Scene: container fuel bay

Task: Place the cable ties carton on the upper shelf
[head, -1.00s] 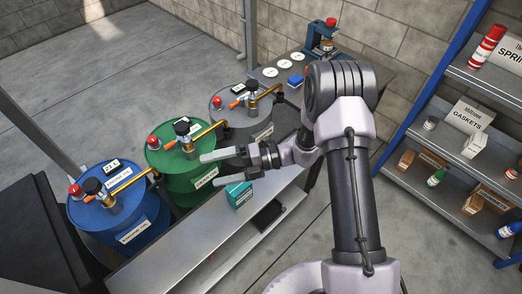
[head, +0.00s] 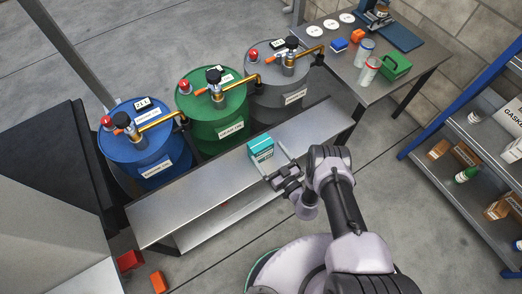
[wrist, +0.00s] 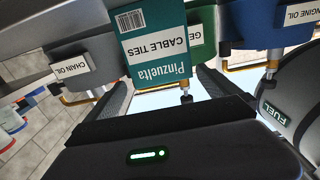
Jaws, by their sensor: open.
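The cable ties carton (head: 261,149), a teal box with a white label, stands on the metal bench (head: 205,205) in front of the drums. In the wrist view, the carton (wrist: 158,50) is just ahead of the fingers, with its printed label upside down. My gripper (head: 276,165) is open at the carton's near side, its fingers pointing towards it. Nothing is held. In the wrist view, my gripper (wrist: 165,92) shows two dark fingers spread apart. Part of the blue shelf rack (head: 452,115) shows at the right edge; its upper part is out of frame.
Blue (head: 143,145), green (head: 212,112) and grey (head: 279,85) drums stand behind the bench. A side table (head: 395,75) holds cans and a green box. The rack carries brown cartons and bottles. Open floor (head: 390,165) lies between bench and rack.

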